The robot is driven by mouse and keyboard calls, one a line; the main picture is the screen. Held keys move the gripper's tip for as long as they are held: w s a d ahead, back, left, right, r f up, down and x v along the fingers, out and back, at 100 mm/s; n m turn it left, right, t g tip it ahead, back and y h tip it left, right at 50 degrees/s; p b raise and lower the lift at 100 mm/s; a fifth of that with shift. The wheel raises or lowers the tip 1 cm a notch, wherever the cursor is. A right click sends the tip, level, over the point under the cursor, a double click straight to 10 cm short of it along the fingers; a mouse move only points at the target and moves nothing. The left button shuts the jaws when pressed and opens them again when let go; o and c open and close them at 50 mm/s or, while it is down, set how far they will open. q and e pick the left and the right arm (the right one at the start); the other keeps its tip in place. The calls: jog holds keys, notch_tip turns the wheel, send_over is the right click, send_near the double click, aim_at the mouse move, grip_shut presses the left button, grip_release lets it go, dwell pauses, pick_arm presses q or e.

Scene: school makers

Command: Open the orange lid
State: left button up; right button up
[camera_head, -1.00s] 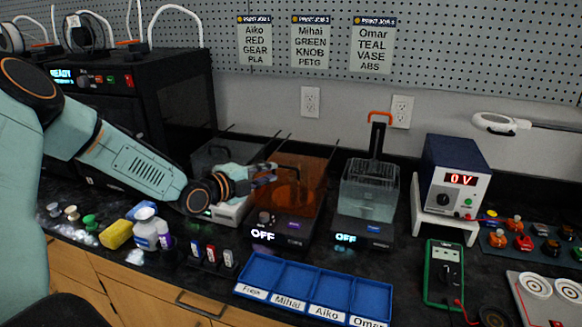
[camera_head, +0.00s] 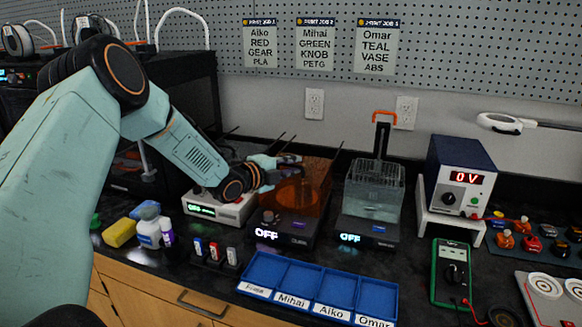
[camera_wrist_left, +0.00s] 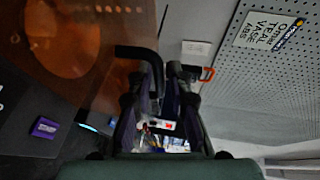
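The translucent orange lid (camera_head: 316,190) sits over a dark machine base (camera_head: 285,228) whose display reads OFF. The orange lid also fills the upper left of the left wrist view (camera_wrist_left: 100,30). My left gripper (camera_head: 292,161) is at the upper left edge of the lid and hides part of it. In the left wrist view its two dark fingers (camera_wrist_left: 163,92) are a small gap apart, with a black bent bar (camera_wrist_left: 135,52) beside or between them. I cannot tell whether they grip this bar. My right gripper is in neither view.
A clear-lidded bath (camera_head: 373,190) with an orange-handled basket stands right of the orange lid. A grey-white unit (camera_head: 222,208) stands at its left. A blue labelled tray (camera_head: 318,283), small bottles and a yellow sponge (camera_head: 119,232) lie in front.

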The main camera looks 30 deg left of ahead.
pick_arm(q)
jog(key=shift+w+a+f, duration=0.1)
jog(key=shift+a+f, duration=0.05)
jog(key=shift+w+f, duration=0.1)
jog(key=shift+c, duration=0.7)
grip_shut()
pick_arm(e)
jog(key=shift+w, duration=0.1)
pick_arm(q)
jog(key=shift+r, duration=0.2)
